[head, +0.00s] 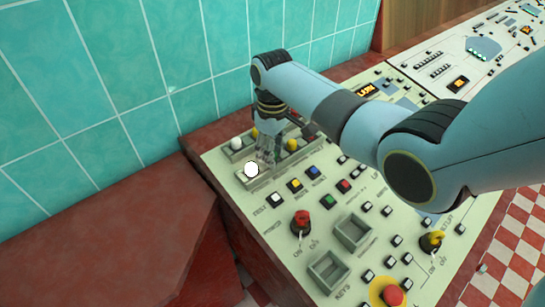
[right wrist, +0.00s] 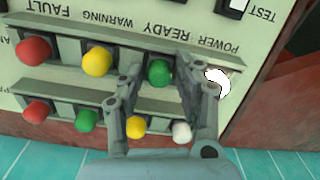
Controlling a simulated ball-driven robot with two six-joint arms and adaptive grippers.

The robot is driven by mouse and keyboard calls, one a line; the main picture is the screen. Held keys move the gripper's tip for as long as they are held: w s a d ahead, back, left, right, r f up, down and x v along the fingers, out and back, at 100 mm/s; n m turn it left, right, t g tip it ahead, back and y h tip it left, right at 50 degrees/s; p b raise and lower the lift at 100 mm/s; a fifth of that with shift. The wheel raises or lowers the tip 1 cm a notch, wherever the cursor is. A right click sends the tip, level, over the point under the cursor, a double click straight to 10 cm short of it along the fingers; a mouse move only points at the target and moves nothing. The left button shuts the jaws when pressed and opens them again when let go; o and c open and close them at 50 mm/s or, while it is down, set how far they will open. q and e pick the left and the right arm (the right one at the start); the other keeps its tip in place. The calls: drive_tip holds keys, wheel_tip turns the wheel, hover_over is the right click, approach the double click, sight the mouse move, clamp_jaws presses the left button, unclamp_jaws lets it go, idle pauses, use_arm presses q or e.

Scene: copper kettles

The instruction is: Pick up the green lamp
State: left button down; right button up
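In the right wrist view a round green lamp (right wrist: 159,73) sits in the upper holder row, by the upside-down word READY. My right gripper (right wrist: 161,70) points at it with one finger on each side. The fingers are apart and look open, with small gaps beside the lamp; I cannot tell whether either touches it. A second green lamp (right wrist: 86,120) sits in the lower row, left of the gripper. In the head view my right gripper (head: 267,152) is down over the lamp holders and hides the green lamps. My left gripper is not in view.
A white lamp (right wrist: 217,82) is close beside the right finger. Yellow (right wrist: 97,61) and red (right wrist: 33,50) lamps are left in the same row; the lower row also has red, yellow and white ones. Buttons and a red knob (head: 301,217) cover the panel. A tiled wall (head: 160,80) stands behind.

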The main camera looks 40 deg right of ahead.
drive_tip(key=c, duration=0.5)
drive_tip(key=shift+r, duration=0.15)
drive_tip(key=shift+c, duration=0.2)
